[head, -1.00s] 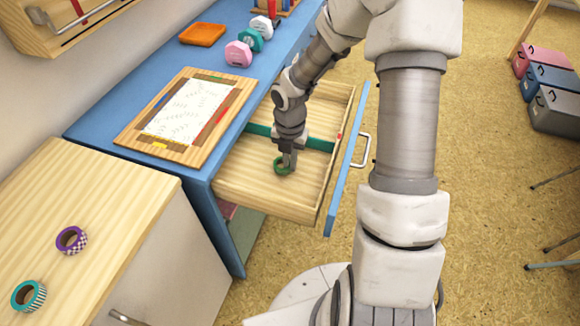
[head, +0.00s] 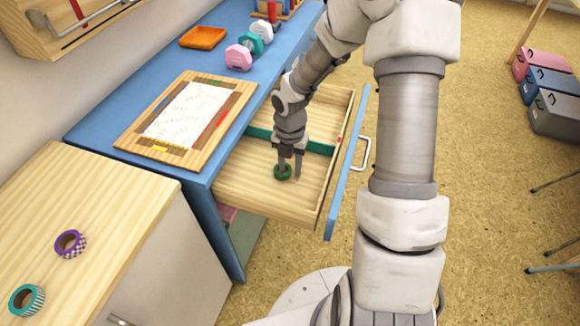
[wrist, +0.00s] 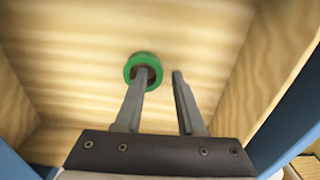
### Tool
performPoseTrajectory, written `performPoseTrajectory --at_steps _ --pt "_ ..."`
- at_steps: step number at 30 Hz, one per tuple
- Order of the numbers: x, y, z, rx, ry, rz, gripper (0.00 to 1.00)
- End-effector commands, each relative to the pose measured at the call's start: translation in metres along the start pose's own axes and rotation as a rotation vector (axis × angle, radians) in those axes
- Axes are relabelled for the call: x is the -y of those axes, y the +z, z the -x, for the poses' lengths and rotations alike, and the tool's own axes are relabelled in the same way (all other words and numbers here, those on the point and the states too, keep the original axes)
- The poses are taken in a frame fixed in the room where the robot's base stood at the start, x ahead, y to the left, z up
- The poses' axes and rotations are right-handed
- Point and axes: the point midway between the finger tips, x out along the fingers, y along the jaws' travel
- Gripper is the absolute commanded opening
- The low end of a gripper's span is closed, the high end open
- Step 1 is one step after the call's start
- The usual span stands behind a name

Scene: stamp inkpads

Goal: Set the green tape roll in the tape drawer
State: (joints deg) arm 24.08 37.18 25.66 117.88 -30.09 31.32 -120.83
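The green tape roll (head: 282,173) lies flat on the floor of the open wooden drawer (head: 245,190), in the compartment in front of the green divider. It also shows in the wrist view (wrist: 152,59). My gripper (head: 291,172) points down into the drawer. In the wrist view its fingers (wrist: 159,75) are spread apart. The left fingertip is over the roll's centre hole, hiding part of it; the right fingertip is outside the ring. I cannot tell whether the left finger still touches the roll.
A purple tape roll (head: 70,244) and a teal striped roll (head: 27,300) lie on the wooden cabinet top at left. Drawer walls surround my gripper.

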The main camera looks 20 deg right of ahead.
Motion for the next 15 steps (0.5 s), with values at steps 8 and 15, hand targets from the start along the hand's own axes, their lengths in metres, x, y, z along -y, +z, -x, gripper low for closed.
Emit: performPoseTrajectory --at_steps 8,15 --pt "0.0 0.001 0.061 0.003 0.001 -0.002 0.38" --pt "0.0 0.001 0.103 0.003 0.001 -0.002 0.38"
